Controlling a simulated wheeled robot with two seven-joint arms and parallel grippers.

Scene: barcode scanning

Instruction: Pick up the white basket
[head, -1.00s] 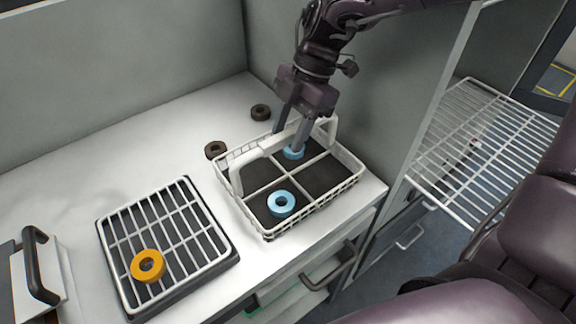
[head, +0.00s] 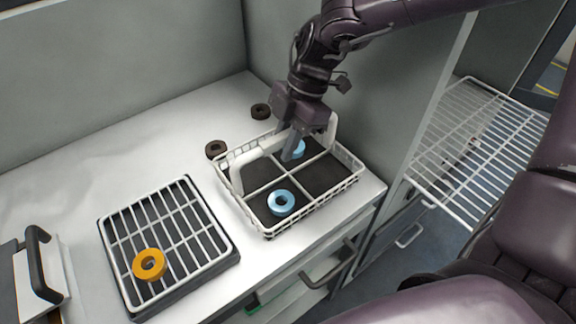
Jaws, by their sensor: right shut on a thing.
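The white basket (head: 312,203) stands on the white counter near its right end, with a dark floor split into compartments and a white handle (head: 249,163) arching over it. A light-blue ring (head: 281,202) lies in the front compartment. My left gripper is not in view.
A black tray with a white rack (head: 190,228) holds an orange ring (head: 149,264) to the left. Two dark rings (head: 216,149) (head: 261,111) lie behind the basket. A grey wall panel (head: 405,100) stands close on the right, with a wire shelf (head: 470,150) beyond.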

